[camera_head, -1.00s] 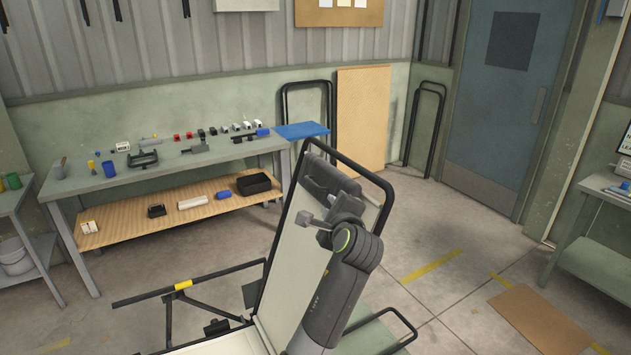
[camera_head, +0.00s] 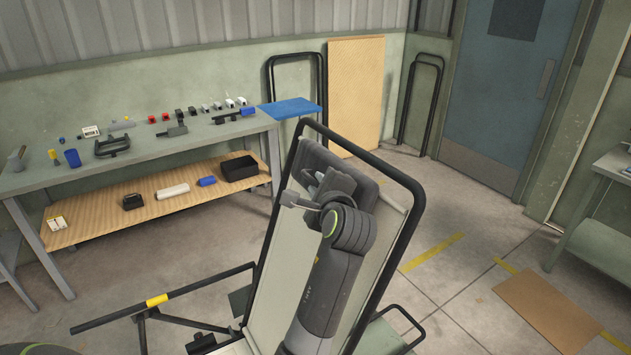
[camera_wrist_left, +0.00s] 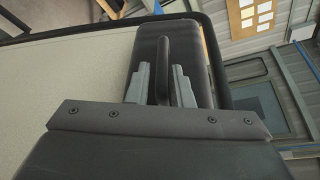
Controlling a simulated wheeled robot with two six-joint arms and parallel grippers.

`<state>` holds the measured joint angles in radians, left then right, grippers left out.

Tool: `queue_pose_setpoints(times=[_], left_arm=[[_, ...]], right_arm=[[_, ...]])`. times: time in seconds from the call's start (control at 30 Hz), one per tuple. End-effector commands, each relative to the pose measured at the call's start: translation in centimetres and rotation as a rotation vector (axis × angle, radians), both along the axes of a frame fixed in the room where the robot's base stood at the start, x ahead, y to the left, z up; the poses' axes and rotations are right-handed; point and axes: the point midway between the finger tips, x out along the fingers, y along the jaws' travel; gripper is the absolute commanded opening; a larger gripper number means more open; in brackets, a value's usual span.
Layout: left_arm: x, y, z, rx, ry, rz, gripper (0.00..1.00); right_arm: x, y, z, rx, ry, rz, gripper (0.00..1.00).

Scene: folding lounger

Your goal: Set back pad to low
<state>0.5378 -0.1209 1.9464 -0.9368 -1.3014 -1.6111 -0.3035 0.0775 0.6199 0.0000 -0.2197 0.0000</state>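The back pad (camera_head: 310,245) is a pale panel in a black tube frame, standing steeply raised in the head view. A dark headrest cushion is at its top; it also shows in the wrist view (camera_wrist_left: 205,75). My left gripper (camera_head: 312,187) is at this headrest, its arm reaching up in front of the pad. In the left wrist view its two grey fingers (camera_wrist_left: 161,75) stand close on either side of a dark upright handle (camera_wrist_left: 162,60); it looks shut on it. The exact contact is hard to see. My right gripper is not in view.
A workbench (camera_head: 190,145) with small tools and a lower wooden shelf stands behind on the left. A black bar with a yellow band (camera_head: 157,300) sticks out at the lounger's left. A brown board (camera_head: 550,310) lies on the floor at right. The floor right of the pad is mostly clear.

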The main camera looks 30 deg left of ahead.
Motion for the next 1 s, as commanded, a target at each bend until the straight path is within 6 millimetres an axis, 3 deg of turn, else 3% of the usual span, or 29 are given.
queue_pose_setpoints(times=[0.4, 0.57, 1.0], left_arm=[[-0.23, -0.07, -0.12, -0.001, 0.0, 0.001, 0.2], [-0.22, -0.07, -0.14, -0.001, 0.0, 0.001, 0.0], [0.43, 0.08, -0.86, 0.002, 0.002, 0.001, 0.0]], right_arm=[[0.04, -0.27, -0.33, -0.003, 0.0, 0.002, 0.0], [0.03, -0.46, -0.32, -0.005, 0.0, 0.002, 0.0], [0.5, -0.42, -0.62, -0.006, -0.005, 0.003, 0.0]])
